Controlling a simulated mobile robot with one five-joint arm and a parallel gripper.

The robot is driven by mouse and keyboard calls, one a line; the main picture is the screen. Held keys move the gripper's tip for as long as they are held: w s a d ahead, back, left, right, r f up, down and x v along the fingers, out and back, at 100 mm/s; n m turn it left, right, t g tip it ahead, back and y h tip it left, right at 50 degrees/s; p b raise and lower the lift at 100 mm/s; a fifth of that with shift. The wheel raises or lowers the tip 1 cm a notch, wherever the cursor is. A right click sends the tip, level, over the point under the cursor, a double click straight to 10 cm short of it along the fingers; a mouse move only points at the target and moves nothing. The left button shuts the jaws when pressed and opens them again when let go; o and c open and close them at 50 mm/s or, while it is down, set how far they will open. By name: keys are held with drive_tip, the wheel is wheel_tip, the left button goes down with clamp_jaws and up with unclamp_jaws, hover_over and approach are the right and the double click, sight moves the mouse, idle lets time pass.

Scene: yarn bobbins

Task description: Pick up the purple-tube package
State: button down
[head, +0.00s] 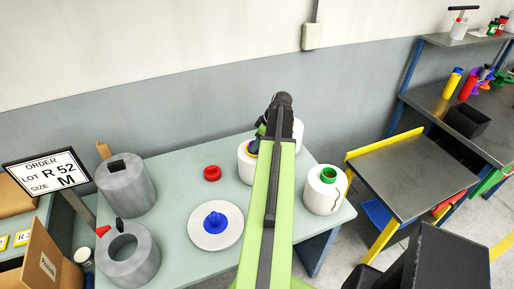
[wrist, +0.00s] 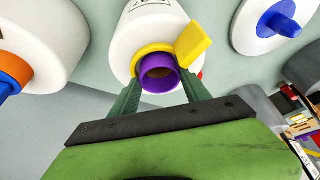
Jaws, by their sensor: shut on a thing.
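The purple-tube package (wrist: 125,50) is a white yarn bobbin with a purple tube (wrist: 158,61) at its end and a yellow ring with a yellow tab (wrist: 194,44) around it. In the head view the package (head: 246,171) stands on the table, partly hidden by my arm. My gripper (wrist: 163,80) is shut on the package at its tube end, with one green finger on each side of the purple tube. In the head view my arm hides the fingertips. I cannot tell whether the package touches the table.
A white package with a green tube (head: 325,193) stands right of my arm. A package with an orange ring (wrist: 12,67) is close by at left in the wrist view. A red cap (head: 212,173), a white disc with blue spindle (head: 206,238) and grey cylinders (head: 127,190) share the table (head: 185,155).

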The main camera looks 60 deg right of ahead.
drive_tip(key=s+a+r+p, duration=0.3)
drive_tip(key=s+r+p, duration=0.7)
drive_tip(key=s, duration=0.1)
drive_tip(key=shift+a+r, duration=0.15)
drive_tip(key=shift+r, duration=0.2)
drive_tip(key=shift+s, duration=0.1)
